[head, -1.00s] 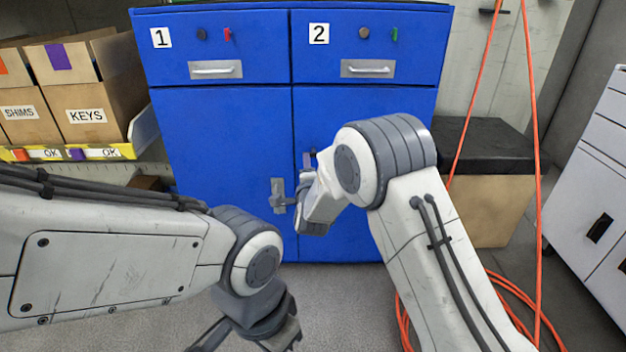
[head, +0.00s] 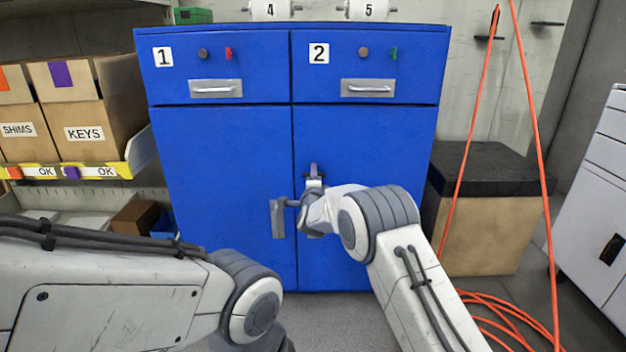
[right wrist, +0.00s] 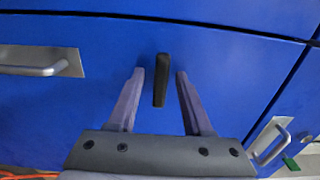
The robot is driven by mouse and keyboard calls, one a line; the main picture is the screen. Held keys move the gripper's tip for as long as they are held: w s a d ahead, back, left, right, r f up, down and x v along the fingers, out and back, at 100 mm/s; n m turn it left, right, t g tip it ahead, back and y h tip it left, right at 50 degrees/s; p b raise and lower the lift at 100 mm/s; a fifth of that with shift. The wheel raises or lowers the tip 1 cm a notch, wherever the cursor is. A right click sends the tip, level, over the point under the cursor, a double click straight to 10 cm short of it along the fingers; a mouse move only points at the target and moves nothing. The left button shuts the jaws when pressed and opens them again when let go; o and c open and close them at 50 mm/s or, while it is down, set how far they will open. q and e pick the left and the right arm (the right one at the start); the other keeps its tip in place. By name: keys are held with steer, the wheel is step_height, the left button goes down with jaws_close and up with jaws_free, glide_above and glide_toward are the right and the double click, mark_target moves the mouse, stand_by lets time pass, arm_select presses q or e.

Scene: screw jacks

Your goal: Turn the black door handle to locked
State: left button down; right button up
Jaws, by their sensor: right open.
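The black door handle (right wrist: 161,80) is a short dark bar on the blue door in the right wrist view. It lies between the two fingers of my right gripper (right wrist: 160,77), with a gap on each side. The gripper is open and its fingers run roughly along the bar's length. In the head view my right gripper (head: 312,186) is at the right door of the blue cabinet (head: 220,150), near the middle seam, and it hides the black handle. My left forearm shows at lower left, but its gripper is out of view.
A silver pull (right wrist: 40,66) is on the door beside the black handle. Drawers 1 (head: 215,89) and 2 (head: 368,89) are above the doors. Cardboard boxes (head: 90,125) stand left, a black-topped box (head: 480,220) right. Orange cable (head: 535,150) hangs at the right.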

steer(key=shift+w, duration=0.25)
jaws_close()
